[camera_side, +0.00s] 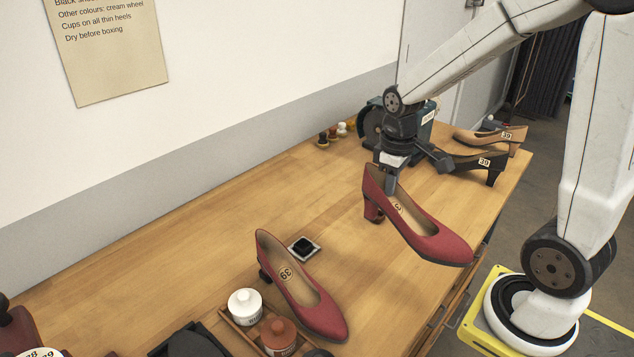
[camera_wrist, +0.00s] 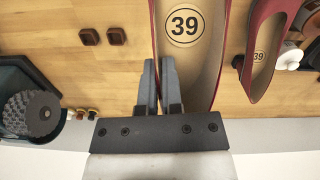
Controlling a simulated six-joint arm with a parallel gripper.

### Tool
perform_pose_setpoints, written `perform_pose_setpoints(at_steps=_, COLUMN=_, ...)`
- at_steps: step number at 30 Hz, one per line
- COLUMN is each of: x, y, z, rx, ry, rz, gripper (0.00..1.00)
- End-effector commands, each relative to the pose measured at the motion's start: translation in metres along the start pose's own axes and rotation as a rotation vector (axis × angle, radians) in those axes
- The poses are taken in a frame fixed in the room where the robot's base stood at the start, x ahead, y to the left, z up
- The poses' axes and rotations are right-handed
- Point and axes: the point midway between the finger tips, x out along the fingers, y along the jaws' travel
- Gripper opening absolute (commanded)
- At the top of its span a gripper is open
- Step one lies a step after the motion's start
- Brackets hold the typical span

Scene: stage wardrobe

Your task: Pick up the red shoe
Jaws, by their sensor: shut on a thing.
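A red shoe (camera_side: 425,235) with a red block heel and a tan insole marked 39 is held in my gripper (camera_side: 391,180). In the wrist view the fingers (camera_wrist: 160,85) straddle the rim of the shoe (camera_wrist: 215,75), one outside and one inside. The shoe looks much larger there than the other shoe, so it appears raised off the bench. A second red shoe (camera_side: 312,305) with a dark heel, also marked 39, lies on the bench; it also shows in the wrist view (camera_wrist: 264,40).
A black shoe (camera_side: 474,161) and a tan shoe (camera_side: 490,137) stand at the bench's far right end. A grinding machine (camera_side: 373,127) stands behind my gripper. A white jar (camera_side: 245,308) and a brown jar (camera_side: 278,335) stand near the second shoe. The bench middle (camera_side: 330,200) is mostly clear.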

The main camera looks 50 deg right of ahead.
Motion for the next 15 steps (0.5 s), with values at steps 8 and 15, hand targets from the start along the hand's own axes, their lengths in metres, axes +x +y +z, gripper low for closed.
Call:
perform_pose_setpoints(at_steps=8, x=-0.006, y=-0.004, z=0.012, rx=0.001, ry=0.000, rz=0.000, gripper=0.00)
perform_pose_setpoints(at_steps=15, x=-0.007, y=-0.005, z=0.014, rx=0.000, ry=-0.001, rz=0.000, gripper=0.00)
